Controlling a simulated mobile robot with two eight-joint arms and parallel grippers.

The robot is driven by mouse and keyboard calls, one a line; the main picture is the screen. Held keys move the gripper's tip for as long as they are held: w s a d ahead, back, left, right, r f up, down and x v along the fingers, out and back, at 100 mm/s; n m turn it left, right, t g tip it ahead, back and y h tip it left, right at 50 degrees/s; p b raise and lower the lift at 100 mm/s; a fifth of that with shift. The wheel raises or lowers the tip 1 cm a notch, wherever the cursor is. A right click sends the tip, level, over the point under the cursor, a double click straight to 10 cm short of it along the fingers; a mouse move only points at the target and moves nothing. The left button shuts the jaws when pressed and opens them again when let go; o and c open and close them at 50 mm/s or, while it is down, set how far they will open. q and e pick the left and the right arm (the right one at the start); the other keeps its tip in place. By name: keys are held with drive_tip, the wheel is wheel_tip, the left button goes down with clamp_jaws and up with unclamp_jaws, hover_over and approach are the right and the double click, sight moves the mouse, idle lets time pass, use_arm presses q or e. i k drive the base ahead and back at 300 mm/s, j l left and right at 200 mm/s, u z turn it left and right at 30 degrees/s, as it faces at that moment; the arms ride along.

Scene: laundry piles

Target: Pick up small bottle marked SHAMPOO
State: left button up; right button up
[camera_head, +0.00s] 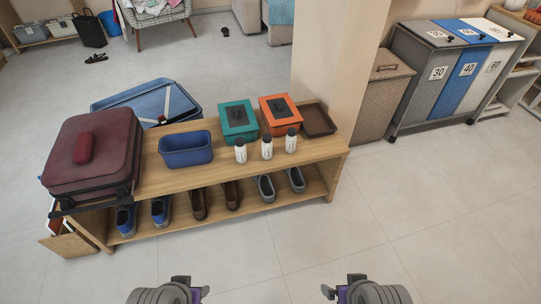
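Three small white bottles with dark caps stand upright in a row on the wooden bench (240,181): a left bottle (240,153), a middle bottle (267,149) and a right bottle (291,142). Their labels are too small to read, so I cannot tell which is marked SHAMPOO. My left gripper (193,286) and my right gripper (342,286) are at the bottom edge, in front of the bench and apart from the bottles. Nothing shows in either one. Their finger gaps are not clear.
A blue bin (186,149), green box (238,121), orange box (281,114), brown tray (318,121) and maroon suitcase (93,155) share the bench top. Shoes stand on its lower shelf. A pillar (336,60) rises behind the bench's right end. The floor in front is clear.

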sight(241, 154)
drive_tip(key=i+l+u, duration=0.2)
drive_tip(key=i+l, duration=0.25)
drive_tip(key=i, duration=0.2)
drive_tip(key=i+l+u, duration=0.15)
drive_tip(key=i+l, duration=0.35)
drive_tip(key=i+u, duration=0.15)
drive_tip(key=u, duration=1.65)
